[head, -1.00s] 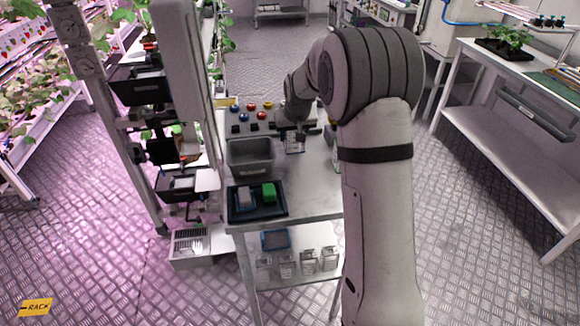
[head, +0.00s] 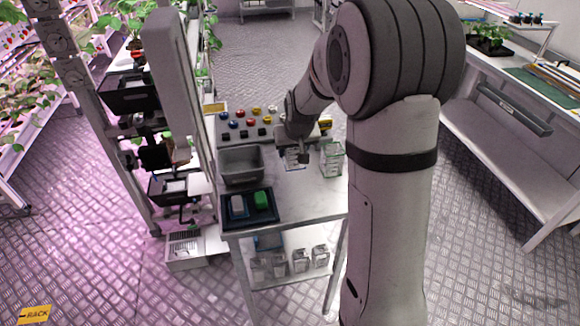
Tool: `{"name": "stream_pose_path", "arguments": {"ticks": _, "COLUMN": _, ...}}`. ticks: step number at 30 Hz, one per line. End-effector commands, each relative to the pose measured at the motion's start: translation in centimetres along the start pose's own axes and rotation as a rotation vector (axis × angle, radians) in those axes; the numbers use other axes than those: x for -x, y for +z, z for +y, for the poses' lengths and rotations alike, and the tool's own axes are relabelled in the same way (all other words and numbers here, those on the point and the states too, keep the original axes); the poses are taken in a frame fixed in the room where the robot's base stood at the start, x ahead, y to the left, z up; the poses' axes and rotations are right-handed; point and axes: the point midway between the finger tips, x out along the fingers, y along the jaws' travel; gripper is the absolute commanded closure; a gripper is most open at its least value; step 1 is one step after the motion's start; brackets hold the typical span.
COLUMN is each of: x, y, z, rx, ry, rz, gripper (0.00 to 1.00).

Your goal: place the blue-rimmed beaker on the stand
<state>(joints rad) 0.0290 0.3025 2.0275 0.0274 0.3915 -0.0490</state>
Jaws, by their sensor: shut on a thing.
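My gripper (head: 302,154) is over the back right part of the metal table, low above its top. It is small and partly hidden by my own arm. It is shut on a clear beaker (head: 291,159), which shows just at its left; the rim colour is hard to make out, with a faint blue tint. Another clear vessel (head: 332,160) stands upright on the table to the right of the gripper. I cannot make out the stand for certain.
On the table (head: 300,200) are a grey bin (head: 241,165), a dark tray (head: 236,212) with a green block (head: 261,200), and a panel of coloured knobs (head: 254,112). Several clear vessels (head: 300,261) stand on the shelf below. A plant rack (head: 80,75) is close on the left.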

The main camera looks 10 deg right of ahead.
Motion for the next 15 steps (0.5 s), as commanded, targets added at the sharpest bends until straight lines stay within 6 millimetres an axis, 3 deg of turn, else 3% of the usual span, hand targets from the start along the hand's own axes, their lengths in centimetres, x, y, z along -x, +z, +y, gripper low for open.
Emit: {"name": "stream_pose_path", "arguments": {"ticks": 15, "x": -5.6, "y": 2.5, "z": -0.1, "rx": 0.001, "ry": -0.001, "rz": 0.0, "gripper": 0.71}}
